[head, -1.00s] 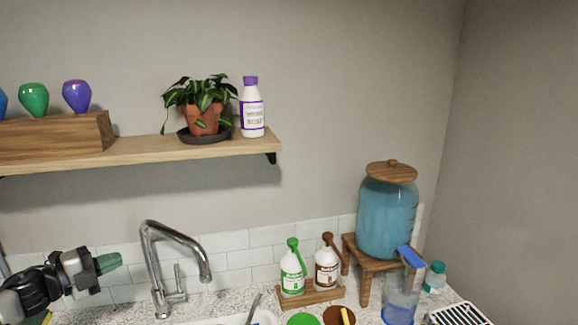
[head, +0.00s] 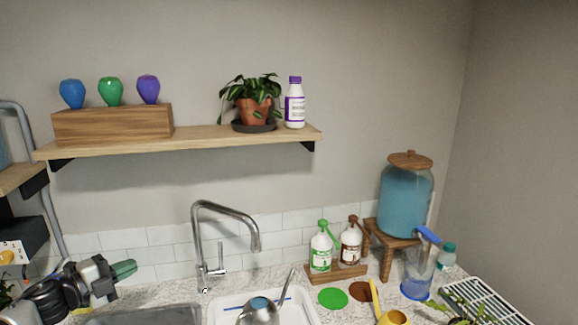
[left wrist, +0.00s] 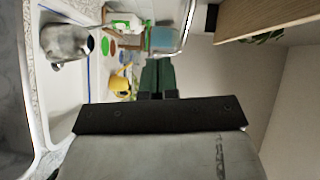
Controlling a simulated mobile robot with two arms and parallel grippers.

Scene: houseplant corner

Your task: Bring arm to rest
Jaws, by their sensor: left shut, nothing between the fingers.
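My left gripper (head: 124,269) shows at the lower left of the head view, with green fingertips shut and nothing between them. It is held above the counter, left of the faucet (head: 207,240), and touches nothing that I can see. In the left wrist view the green fingers (left wrist: 157,76) are together, with the sink area beyond them. My right gripper is in neither view.
A wooden shelf (head: 195,140) on the wall holds a potted plant (head: 254,108), a white bottle and a wooden block with coloured bulbs. A metal watering can (head: 259,313) is in the white sink.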

